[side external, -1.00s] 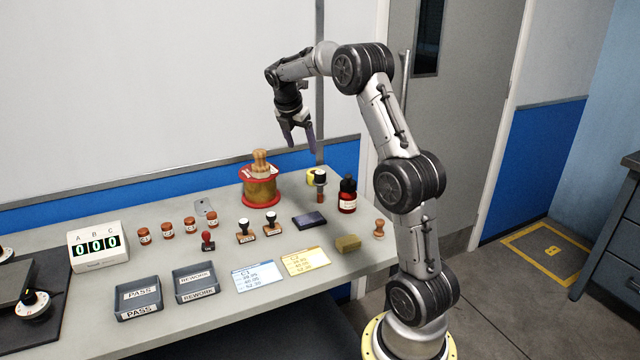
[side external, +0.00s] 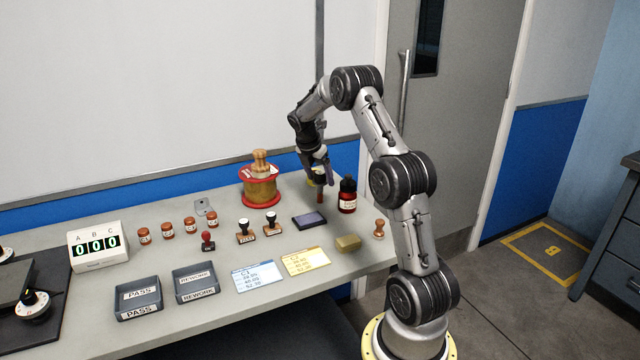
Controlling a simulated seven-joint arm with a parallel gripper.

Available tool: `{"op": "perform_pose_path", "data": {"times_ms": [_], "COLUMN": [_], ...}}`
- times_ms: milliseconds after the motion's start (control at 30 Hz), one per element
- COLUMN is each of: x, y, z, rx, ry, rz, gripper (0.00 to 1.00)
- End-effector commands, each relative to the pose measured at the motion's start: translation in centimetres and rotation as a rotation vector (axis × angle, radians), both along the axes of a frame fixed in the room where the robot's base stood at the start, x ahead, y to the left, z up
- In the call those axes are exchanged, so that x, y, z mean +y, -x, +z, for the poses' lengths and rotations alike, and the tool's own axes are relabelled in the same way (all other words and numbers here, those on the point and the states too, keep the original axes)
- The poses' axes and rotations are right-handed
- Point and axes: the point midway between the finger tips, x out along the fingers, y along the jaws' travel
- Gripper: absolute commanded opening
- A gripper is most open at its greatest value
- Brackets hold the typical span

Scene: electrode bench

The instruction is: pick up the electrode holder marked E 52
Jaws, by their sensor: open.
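Several small orange-brown labelled cylinders stand in a row at the left of the bench: one (side external: 144,236), a second (side external: 167,231), a third (side external: 190,225) and another (side external: 210,220). Their lettering is too small to read, so I cannot tell which thing is marked E 52. My gripper (side external: 319,182) is open and low at the back right of the bench. It is at the top of a slim reddish-brown upright piece (side external: 320,196), whose upper part it hides. I cannot tell whether the fingers are around it or touching it.
A red-flanged spool (side external: 262,190) stands left of my gripper and a dark red bottle (side external: 347,197) close on its right. An ink pad (side external: 309,220), several hand stamps (side external: 245,231), cards (side external: 305,261), grey trays (side external: 138,299) and a counter box (side external: 97,246) lie forward and left.

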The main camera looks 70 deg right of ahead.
Motion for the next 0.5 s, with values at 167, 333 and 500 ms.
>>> {"op": "perform_pose_path", "data": {"times_ms": [167, 333, 500], "x": [-0.8, -1.2, -1.1], "y": [0.4, 0.4, 0.4], "z": [-2.4, -3.0, -3.0], "rx": [0.003, 0.001, 0.001], "ry": [-0.002, 0.001, 0.001], "rz": [0.000, 0.001, 0.001], "gripper": [0.79, 0.79, 0.79]}}
